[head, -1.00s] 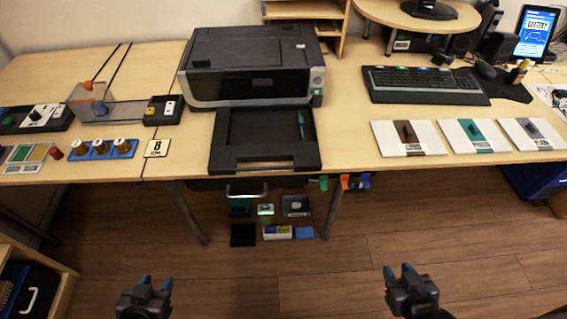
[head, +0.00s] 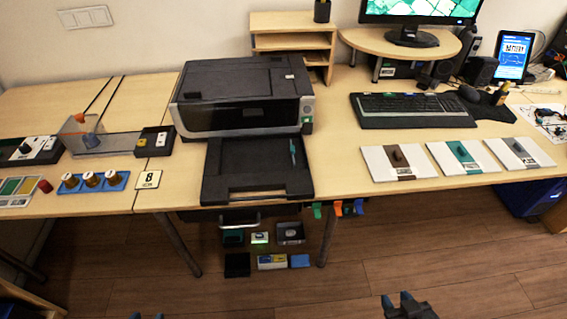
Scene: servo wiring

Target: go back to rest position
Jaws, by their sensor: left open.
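My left gripper (head: 147,316) shows only as its fingertips at the bottom edge of the head view. The tips are apart with nothing between them, and the rest is cut off. My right gripper (head: 398,301) is at the bottom, right of centre, over the floor in front of the desk. Its two tips point away from me and no object shows between them; I cannot tell how wide its jaws are. Both grippers are clear of the desk and everything on it.
A printer (head: 240,97) with its black tray (head: 257,190) pulled out stands on the desk. Three boards with coloured stripes lie right, the brown-striped board (head: 375,162) nearest. A blue spool holder (head: 72,188) is left. The wooden floor (head: 300,294) before the desk is open.

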